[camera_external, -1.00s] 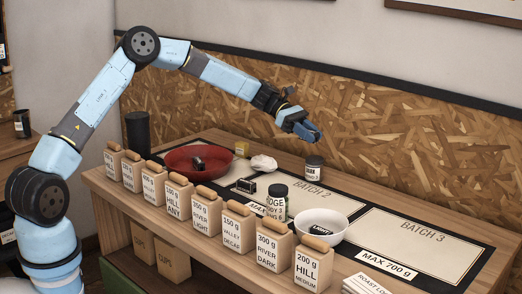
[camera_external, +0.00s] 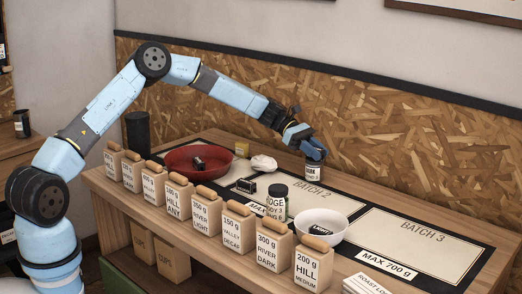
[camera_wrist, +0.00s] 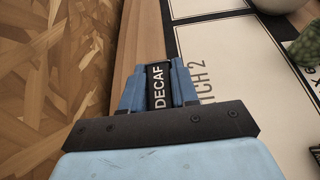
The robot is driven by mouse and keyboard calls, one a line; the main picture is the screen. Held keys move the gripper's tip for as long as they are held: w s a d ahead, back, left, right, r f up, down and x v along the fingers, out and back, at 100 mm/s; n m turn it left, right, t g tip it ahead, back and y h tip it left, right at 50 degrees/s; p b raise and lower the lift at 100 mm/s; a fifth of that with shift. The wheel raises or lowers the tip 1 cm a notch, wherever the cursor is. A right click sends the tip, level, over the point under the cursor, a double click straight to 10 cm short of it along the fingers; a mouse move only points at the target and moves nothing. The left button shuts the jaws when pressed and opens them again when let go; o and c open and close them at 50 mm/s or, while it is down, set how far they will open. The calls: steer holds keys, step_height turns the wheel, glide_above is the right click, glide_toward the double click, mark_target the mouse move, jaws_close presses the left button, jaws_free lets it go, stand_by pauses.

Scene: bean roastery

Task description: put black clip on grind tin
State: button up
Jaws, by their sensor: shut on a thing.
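In the wrist view my gripper's blue fingers (camera_wrist: 158,88) are shut on a black piece lettered DECAF (camera_wrist: 157,84), which I take for the black clip. The fingers hide the tin's top in the outside view, so I cannot tell whether clip and tin touch. The tin cannot be made out in the wrist view.
A red bowl (camera_external: 176,165) with a dark item in it stands left. A white bowl (camera_external: 321,235) and a dark-lidded jar (camera_external: 277,205) stand in front of the tin. A white lump (camera_external: 263,162) lies left of it. The BATCH 3 mat (camera_external: 430,228) is clear.

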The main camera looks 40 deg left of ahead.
steer(key=o, duration=1)
steer(key=shift+f, duration=0.1)
steer(key=v, duration=1.2)
steer(key=s+a+r+m+t+y, duration=0.1)
steer(key=s+r+m+y, duration=0.2)
steer(key=s+r, duration=0.45)
steer(key=s+a+r+m+y, duration=0.1)
steer(key=s+r+m+y, duration=0.25)
steer(key=s, duration=0.75)
steer(key=s+a+r+m+t+y, duration=0.1)
steer(key=s+r+m+y, duration=0.25)
steer(key=s+r, duration=0.4)
steer(key=s+a+m+t+y, duration=0.1)
steer(key=s+a+m, duration=0.3)
steer(key=s, duration=1.1)
steer(key=s+a+f+m+t+y, duration=0.1)
steer(key=s+a+m, duration=0.3)
steer(key=s+a, duration=0.4)
steer(key=shift+s+a+t+y, duration=0.2)
steer(key=shift+s+t+y, duration=0.6)
steer(key=shift+s, duration=2.95)
